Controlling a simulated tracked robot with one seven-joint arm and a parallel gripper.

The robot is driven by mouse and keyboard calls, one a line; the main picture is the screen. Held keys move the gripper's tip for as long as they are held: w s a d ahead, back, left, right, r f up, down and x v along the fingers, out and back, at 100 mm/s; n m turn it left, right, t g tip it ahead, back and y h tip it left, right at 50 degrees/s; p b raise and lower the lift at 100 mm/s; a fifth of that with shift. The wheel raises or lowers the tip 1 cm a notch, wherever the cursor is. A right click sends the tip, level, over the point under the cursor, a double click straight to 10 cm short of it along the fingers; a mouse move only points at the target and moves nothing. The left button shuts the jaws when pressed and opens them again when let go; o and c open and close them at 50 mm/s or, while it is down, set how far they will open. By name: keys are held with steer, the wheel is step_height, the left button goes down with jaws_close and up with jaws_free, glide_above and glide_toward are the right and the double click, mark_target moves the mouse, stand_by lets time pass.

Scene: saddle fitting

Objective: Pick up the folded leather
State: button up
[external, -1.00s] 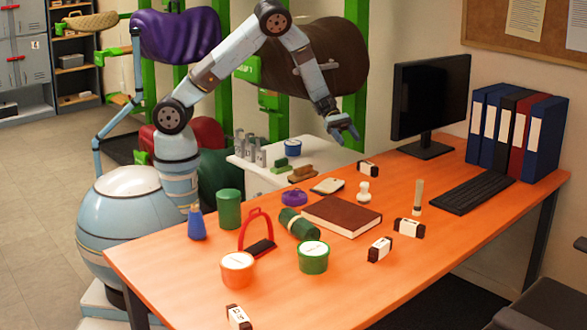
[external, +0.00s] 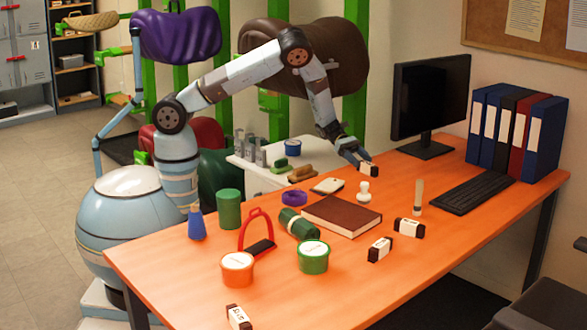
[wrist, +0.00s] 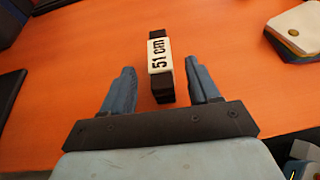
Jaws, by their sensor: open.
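A dark folded leather with a white band reading "51 cm" (wrist: 160,63) lies on the orange desk. In the external view the same folded leather (external: 369,170) is near the desk's far edge, beside my fingertips. My gripper (external: 356,158) is low over that edge. In the wrist view my gripper (wrist: 160,68) is open and empty, with one finger to each side of the leather and gaps on both sides. I cannot tell whether the fingertips are level with it. Similar banded dark pieces lie at the right (external: 409,228), the middle (external: 380,249) and the front (external: 238,317).
A white stamp-like object (external: 364,192), a pale-topped pad (external: 327,186) and a brown book (external: 342,215) lie near the leather. The monitor (external: 430,98) stands to its right. A white side table (external: 262,177) adjoins the desk. Bare desk surrounds the leather.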

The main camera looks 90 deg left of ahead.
mark_target(363, 162)
steer(key=x, duration=0.4)
steer(key=shift+c, duration=0.3)
jaws_close()
